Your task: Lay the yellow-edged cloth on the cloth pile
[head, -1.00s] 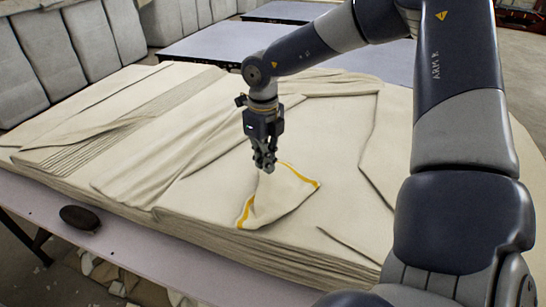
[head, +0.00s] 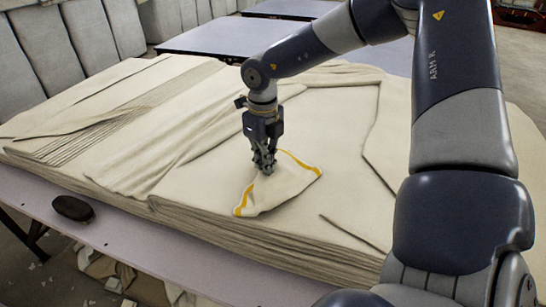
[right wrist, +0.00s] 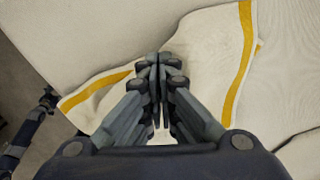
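The yellow-edged cloth (head: 268,198) is a small cream cloth lying rumpled on top of the broad cloth pile (head: 330,120). Its yellow edging shows at its left and upper right. My right gripper (head: 264,170) points down onto the cloth's upper part. In the right wrist view its fingers (right wrist: 158,70) are together, with the cloth (right wrist: 200,50) around them; they look shut on it, though the pinched fold is mostly hidden. My left gripper does not show clearly in any view.
The pile covers most of a pale table (head: 150,240). A dark oval object (head: 73,208) lies on the table's front edge. Scraps litter the floor below. Grey padded panels (head: 35,55) and other tables (head: 215,38) stand behind. My right arm covers the right side.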

